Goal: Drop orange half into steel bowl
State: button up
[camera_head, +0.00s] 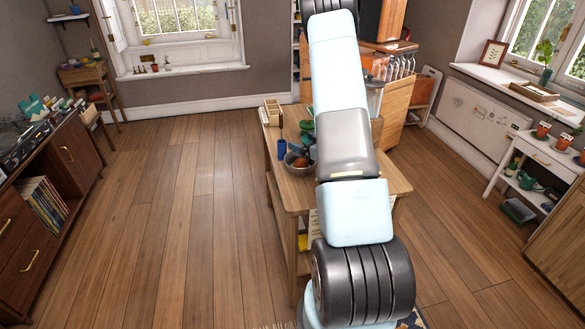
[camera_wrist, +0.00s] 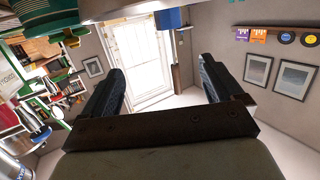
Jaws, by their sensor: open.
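The steel bowl (camera_head: 295,169) stands on the wooden table in the head view, just left of my arm. A small orange-brown round thing (camera_head: 300,161) shows inside the bowl; it is too small to tell whether it is the orange half. My gripper (camera_wrist: 160,65) shows in the wrist view with its two dark fingers wide apart and nothing between them. Beyond the fingers are a bright window and wall. In the head view I cannot make out the gripper clearly, as my arm covers much of the table.
A blue cup (camera_head: 282,150) stands beside the bowl, with green items (camera_head: 307,127) behind it. A wooden box (camera_head: 273,110) sits at the table's far left corner. The wooden table (camera_head: 293,197) has bare top near its front. Open floor (camera_head: 190,210) lies to the left.

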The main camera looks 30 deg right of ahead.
jog(key=v, duration=1.3)
jog(key=shift+s, duration=0.35)
jog(key=shift+w+r, duration=0.1)
jog(key=w+a+r+g+h, duration=0.2)
jog(key=w+r+h, duration=0.1)
jog(key=r, duration=0.5)
jog(key=w+a+r+g+h, duration=0.1)
jog(key=w+a+r+h, duration=0.15)
jog(key=r, duration=0.45)
jog(key=s+a+r+m+g+h, duration=0.25)
jog(key=s+a+r, duration=0.3)
jog(key=r, duration=0.35)
jog(key=s+a+r+g+y, duration=0.2)
jog(key=s+a, duration=0.6)
jog(key=s, duration=0.2)
jog(key=s+a+r+g+y, duration=0.2)
jog(key=s+a+r, duration=0.1)
jog(key=s+a, duration=0.6)
jog(key=shift+s+a+r+g, duration=0.25)
jog(key=shift+s+r+g, duration=0.1)
jog(key=shift+s, duration=0.75)
